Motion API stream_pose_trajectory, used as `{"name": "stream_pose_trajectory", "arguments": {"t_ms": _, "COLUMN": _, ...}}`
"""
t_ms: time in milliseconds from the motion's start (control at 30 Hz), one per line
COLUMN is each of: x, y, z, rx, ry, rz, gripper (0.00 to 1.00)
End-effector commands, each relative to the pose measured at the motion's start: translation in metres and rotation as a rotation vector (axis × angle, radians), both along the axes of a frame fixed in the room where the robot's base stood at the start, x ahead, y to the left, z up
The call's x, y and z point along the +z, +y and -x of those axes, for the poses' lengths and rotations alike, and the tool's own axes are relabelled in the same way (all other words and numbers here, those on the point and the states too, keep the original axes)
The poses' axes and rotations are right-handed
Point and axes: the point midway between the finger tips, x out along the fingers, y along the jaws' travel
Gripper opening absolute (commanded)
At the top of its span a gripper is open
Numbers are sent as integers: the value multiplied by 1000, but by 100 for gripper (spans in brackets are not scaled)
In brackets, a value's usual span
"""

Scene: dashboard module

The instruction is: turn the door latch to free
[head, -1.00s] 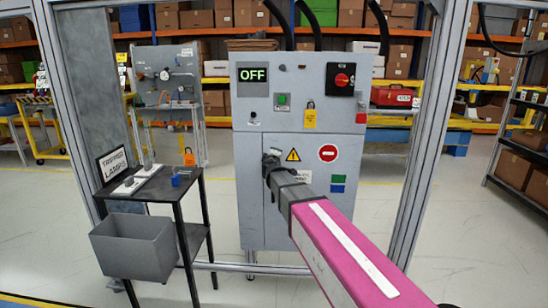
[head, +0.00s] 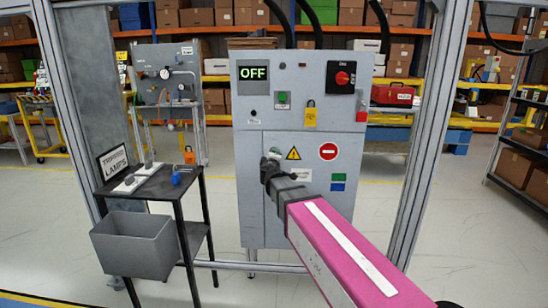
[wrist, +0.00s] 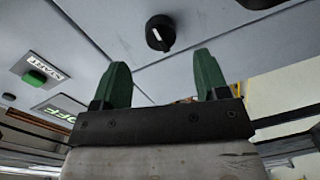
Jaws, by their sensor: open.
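The grey cabinet (head: 300,85) stands ahead with its lower door (head: 325,215) closed. In the wrist view a round black knob with a white mark (wrist: 160,32), which looks like the door latch, sits on the grey panel beyond my fingertips. Its white mark is slanted. My gripper (head: 270,160) is at the left part of the cabinet door in the head view and hides the latch there. In the wrist view my gripper (wrist: 158,72) has its two green fingers apart with nothing between them. The knob lies ahead of the gap and appears apart from the fingers.
Above the door are the lit OFF display (head: 253,73), a green button (head: 282,98), a yellow padlock tag (head: 310,115) and a red-black rotary switch (head: 341,77). A black side table (head: 160,185) with a grey bin (head: 135,245) stands left. Metal frame posts flank the cabinet.

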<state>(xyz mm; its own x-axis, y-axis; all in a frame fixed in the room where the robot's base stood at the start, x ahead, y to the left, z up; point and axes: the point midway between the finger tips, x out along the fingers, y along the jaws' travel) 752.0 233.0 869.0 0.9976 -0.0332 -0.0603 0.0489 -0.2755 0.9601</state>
Motion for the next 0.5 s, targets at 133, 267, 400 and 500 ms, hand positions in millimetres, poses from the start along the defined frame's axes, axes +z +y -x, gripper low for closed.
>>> {"name": "stream_pose_trajectory", "arguments": {"t_ms": 133, "x": 2, "y": 0, "z": 30, "rx": 1, "ry": 0, "rz": -1, "gripper": 68}}
{"name": "stream_pose_trajectory", "arguments": {"t_ms": 267, "x": 2, "y": 0, "z": 40, "rx": 0, "ry": 0, "rz": -1, "gripper": 68}}
{"name": "stream_pose_trajectory", "arguments": {"t_ms": 400, "x": 2, "y": 1, "z": 42, "rx": -1, "ry": 0, "rz": -1, "gripper": 68}}
{"name": "stream_pose_trajectory", "arguments": {"t_ms": 500, "x": 2, "y": 1, "z": 41, "rx": -1, "ry": 0, "rz": -1, "gripper": 68}}
